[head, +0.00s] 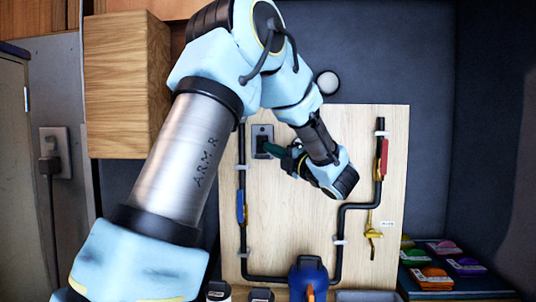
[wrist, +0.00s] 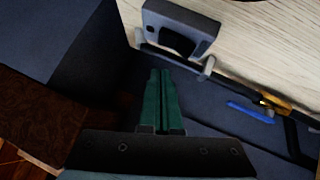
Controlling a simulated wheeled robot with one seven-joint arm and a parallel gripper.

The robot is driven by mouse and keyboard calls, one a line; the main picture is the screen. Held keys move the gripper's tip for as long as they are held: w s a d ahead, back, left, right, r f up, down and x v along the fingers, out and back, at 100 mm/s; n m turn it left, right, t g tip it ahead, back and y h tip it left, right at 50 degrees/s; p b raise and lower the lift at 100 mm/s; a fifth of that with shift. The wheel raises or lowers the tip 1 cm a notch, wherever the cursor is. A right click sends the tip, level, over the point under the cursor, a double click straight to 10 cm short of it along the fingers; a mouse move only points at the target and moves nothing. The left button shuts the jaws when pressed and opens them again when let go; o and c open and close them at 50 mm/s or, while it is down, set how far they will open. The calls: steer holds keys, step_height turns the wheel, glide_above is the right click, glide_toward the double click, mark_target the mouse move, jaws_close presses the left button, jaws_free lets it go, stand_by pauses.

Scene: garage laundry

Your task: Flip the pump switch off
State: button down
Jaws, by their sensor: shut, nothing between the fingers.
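The pump switch appears to be the dark rocker on a grey plate (head: 262,131), at the upper left of the light wooden board (head: 300,225). In the wrist view the grey switch plate (wrist: 205,45) is at the top centre, with its black rocker (wrist: 178,41) facing down the picture. My gripper (head: 272,149) has green fingers held together and empty, at the switch's lower right in the head view. In the wrist view my fingertips (wrist: 160,73) lie just below the plate. I cannot tell whether they touch it. The rocker's position is not clear.
Black pipe runs around the board, with a blue handle (head: 240,207), a red handle (head: 384,157) and a yellow valve (head: 373,233). A blue container (head: 308,278) stands below. Several coloured items (head: 437,272) lie at right. A wooden cabinet (head: 127,85) hangs upper left.

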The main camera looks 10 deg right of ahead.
steer(key=r+b+v, duration=0.2)
steer(key=b+v, duration=0.1)
steer(key=v, duration=0.5)
steer(key=shift+s+f, duration=0.25)
steer(key=shift+f, duration=0.05)
steer(key=w+a+f+m+t+h, duration=0.15)
steer(key=w+f+m+h, duration=0.25)
steer(key=w+m+h, duration=0.5)
steer(key=s+a+f+m+g+h, duration=0.1)
steer(key=a+f+m+g+h, duration=0.3)
steer(key=f+m, duration=0.6)
steer(key=s+a+f+m+g+y, duration=0.1)
steer(key=s+a+f+m+g, duration=0.3)
steer(key=s+a+f, duration=0.5)
steer(key=s+a+f+m+g, duration=0.5)
steer(key=s+a+f+g, duration=0.3)
steer(key=s, duration=0.6)
steer(key=shift+s+a+f+m+g+y, duration=0.35)
steer(key=shift+a+f+g+y, duration=0.1)
steer(key=shift+g, duration=0.3)
